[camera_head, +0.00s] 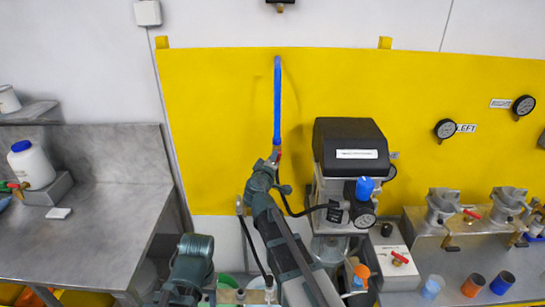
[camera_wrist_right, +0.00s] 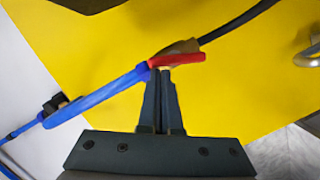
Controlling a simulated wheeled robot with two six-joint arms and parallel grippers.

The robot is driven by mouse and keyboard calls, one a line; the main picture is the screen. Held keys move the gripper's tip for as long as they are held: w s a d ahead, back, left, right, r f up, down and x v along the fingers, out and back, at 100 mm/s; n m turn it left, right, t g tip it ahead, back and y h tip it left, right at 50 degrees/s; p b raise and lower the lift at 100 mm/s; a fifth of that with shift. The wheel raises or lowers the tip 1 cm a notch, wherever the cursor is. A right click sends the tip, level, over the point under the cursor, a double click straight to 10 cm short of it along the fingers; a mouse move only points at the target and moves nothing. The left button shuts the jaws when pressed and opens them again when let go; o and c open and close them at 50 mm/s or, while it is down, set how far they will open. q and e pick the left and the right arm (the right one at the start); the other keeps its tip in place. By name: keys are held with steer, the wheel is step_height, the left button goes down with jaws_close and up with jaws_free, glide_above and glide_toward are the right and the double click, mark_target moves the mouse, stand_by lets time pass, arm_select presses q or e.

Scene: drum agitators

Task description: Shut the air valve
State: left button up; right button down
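The air valve shows in the right wrist view as a brass body (camera_wrist_right: 180,47) with a red lever handle (camera_wrist_right: 180,59), set between a blue hose (camera_wrist_right: 95,97) and a black hose (camera_wrist_right: 240,20). The handle lies roughly along the hose line. In the head view the blue hose (camera_head: 277,100) hangs down the yellow panel, and my right gripper (camera_head: 276,158) is at its lower end, hiding most of the valve. In the wrist view the right gripper (camera_wrist_right: 162,72) has its fingers together, tips at the handle's lower edge; whether they touch is unclear. My left gripper is not seen.
A machine with a black-topped head (camera_head: 350,142) and a gauge (camera_head: 364,215) stands just right of my right arm. A steel bench (camera_head: 95,225) with a white bottle (camera_head: 31,164) is at left. The yellow panel (camera_head: 215,120) beside the hose is clear.

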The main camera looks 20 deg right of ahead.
steer(key=shift+s+d+r+m+y+p, duration=0.15)
steer(key=shift+d+m+y+p, duration=0.3)
steer(key=shift+m, duration=0.55)
steer(key=shift+s+d+m+y+p, duration=0.1)
steer(key=shift+d+m+y+p, duration=0.2)
steer(key=shift+m, duration=0.45)
steer(key=shift+s+d+m+y+p, duration=0.15)
steer(key=shift+m+y+p, duration=0.1)
steer(key=shift+m, duration=0.5)
steer(key=shift+d+f+m+y, duration=0.15)
steer(key=shift+d+m+y, duration=0.15)
steer(key=shift+m, duration=0.45)
steer(key=shift+d+f+m+y, duration=0.1)
steer(key=shift+d+m+y, duration=0.15)
steer(key=shift+m, duration=0.5)
steer(key=shift+d+f, duration=0.1)
steer(key=shift+d, duration=0.05)
stand_by(1.1)
